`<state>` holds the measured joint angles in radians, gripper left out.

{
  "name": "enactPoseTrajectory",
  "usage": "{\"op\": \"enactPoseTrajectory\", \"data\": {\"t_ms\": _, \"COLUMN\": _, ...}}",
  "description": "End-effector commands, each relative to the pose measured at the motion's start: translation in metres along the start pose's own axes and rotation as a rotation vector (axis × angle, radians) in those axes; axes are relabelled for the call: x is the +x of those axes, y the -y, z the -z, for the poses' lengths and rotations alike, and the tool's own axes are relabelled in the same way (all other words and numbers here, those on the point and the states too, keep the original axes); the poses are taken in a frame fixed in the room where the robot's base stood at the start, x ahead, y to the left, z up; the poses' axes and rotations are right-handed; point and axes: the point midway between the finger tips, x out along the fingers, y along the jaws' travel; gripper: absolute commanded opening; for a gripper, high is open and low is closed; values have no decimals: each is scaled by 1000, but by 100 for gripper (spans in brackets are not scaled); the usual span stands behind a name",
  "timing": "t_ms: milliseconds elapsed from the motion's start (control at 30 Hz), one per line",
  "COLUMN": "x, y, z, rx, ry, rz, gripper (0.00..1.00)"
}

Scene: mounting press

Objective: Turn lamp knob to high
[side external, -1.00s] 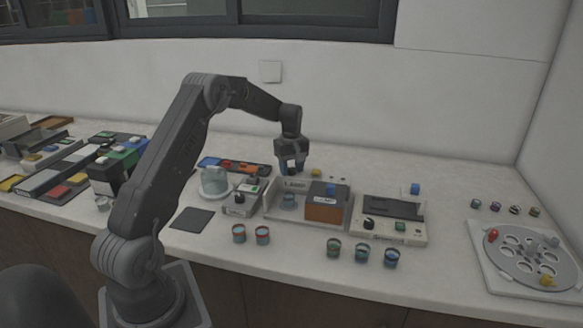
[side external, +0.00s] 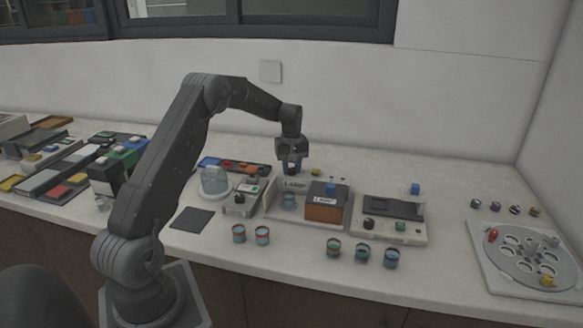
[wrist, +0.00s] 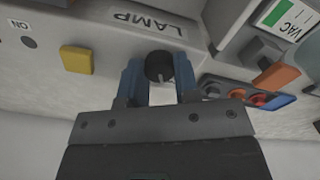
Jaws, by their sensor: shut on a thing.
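The lamp knob (wrist: 158,66) is dark and round with a pale pointer line. It sits beside the printed LAMP label on a light panel in the wrist view. My gripper (wrist: 159,80) has its two blue fingers on either side of the knob and is shut on it. In the side view my gripper (side external: 291,170) points down behind the upright LAMP panel (side external: 294,184), and the knob is hidden there. No low or high marking is readable.
A yellow switch (wrist: 76,59) near an ON label is beside the knob. Several small cups (side external: 362,253) stand in front.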

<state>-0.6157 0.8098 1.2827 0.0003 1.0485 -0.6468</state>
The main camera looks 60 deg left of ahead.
Motion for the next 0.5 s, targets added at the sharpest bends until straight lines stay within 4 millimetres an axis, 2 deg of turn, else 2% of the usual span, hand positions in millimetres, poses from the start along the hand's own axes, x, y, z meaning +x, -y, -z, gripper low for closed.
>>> {"op": "enactPoseTrajectory", "data": {"t_ms": 500, "x": -1, "y": 0, "z": 0, "rx": 486, "ry": 2, "rz": 0, "gripper": 5}}
